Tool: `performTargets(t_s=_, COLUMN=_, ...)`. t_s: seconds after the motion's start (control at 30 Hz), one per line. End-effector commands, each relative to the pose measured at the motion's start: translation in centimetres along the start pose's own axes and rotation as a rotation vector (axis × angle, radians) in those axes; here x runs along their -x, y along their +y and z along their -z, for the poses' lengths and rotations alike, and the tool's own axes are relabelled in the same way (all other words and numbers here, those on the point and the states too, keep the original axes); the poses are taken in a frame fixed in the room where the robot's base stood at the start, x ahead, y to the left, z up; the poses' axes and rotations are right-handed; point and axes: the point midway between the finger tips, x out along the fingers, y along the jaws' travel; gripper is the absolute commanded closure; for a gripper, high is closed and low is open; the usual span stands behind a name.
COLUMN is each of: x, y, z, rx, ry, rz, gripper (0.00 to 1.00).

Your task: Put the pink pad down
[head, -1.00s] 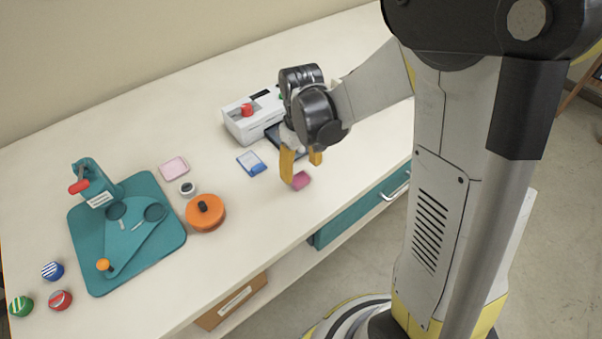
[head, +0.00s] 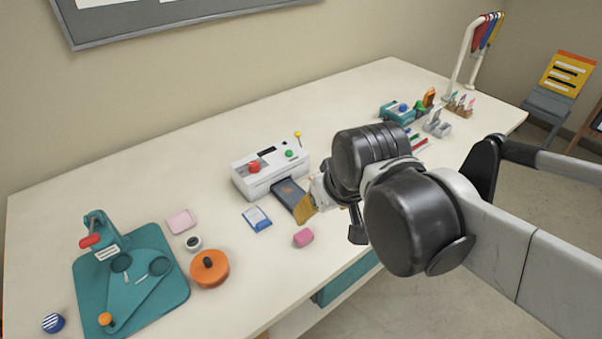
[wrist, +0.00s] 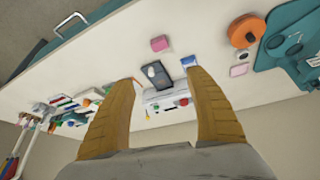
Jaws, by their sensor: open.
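A small pink pad (head: 303,237), shaped like a rounded block, lies on the white table near its front edge. It also shows in the wrist view (wrist: 160,44), beyond my fingertips and apart from them. My gripper (wrist: 162,78) is open, with nothing between its two yellow fingers. In the head view my gripper (head: 306,209) is seen side on, above the table behind the pink pad, and my wrist hides part of it. A flat pale pink piece (head: 181,221) lies farther left.
A white laminator (head: 270,170) with a dark tray (head: 291,197) stands behind the pink pad. Small stationery (head: 437,124) stands at the far right.

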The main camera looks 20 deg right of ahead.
Motion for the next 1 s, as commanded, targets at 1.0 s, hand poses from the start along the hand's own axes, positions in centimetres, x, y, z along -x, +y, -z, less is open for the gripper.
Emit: performTargets(t_s=1.0, x=1.8, y=-0.2, z=-2.2, rx=-0.073, ry=0.144, rz=-0.005, gripper=0.35)
